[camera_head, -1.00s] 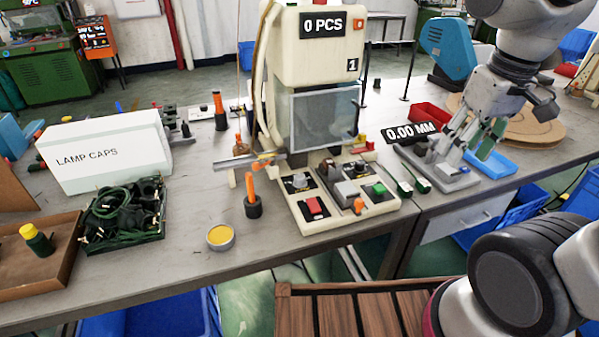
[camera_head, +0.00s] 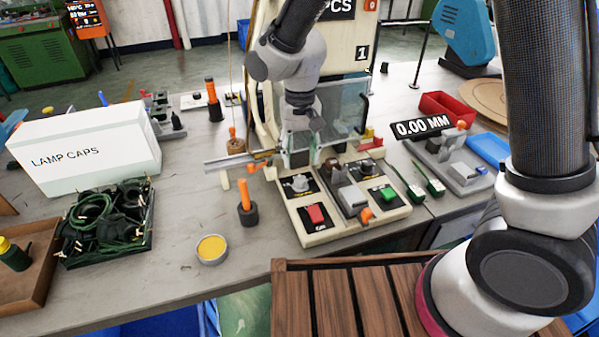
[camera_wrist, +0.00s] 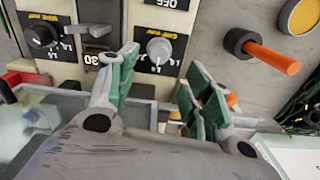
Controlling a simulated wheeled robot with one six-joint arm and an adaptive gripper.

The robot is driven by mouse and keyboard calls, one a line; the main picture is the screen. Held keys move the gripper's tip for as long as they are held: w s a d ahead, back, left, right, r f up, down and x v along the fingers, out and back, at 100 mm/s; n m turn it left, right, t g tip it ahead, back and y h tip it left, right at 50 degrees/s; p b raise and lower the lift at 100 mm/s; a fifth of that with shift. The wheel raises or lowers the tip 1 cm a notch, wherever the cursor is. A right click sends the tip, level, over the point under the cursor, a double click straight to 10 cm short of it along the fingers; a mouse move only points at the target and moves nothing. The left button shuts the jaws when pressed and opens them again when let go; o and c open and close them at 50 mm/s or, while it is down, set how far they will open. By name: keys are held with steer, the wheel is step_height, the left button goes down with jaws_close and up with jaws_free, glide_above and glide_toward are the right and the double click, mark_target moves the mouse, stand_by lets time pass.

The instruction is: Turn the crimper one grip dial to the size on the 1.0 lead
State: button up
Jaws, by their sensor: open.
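The crimper (camera_head: 330,225) is a cream machine on the bench with a control panel at its front. A grey pointer dial (camera_head: 300,184) sits at the panel's left; it also shows in the wrist view (camera_wrist: 158,50), where the panel appears upside down. A black dial (camera_wrist: 42,35) with numbers around it is at the wrist view's upper left. I cannot tell which dial is grip one. My gripper (camera_head: 301,150) is open and empty above the panel's back left. Its green fingertips (camera_wrist: 165,85) are apart, near the grey dial. I cannot make out the 1.0 lead's marking.
A clear guard (camera_head: 343,108) stands behind the panel. An orange-handled tool (camera_head: 246,200) and a yellow-topped tin (camera_head: 211,249) are left of it. A tray of green leads (camera_head: 105,225) and a LAMP CAPS box (camera_head: 85,150) lie farther left. Bare bench lies between them.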

mark_target(300, 178)
step_height(300, 178, down, 8)
steer(key=shift+r, duration=0.1)
stand_by(0.4)
steer(key=c, duration=1)
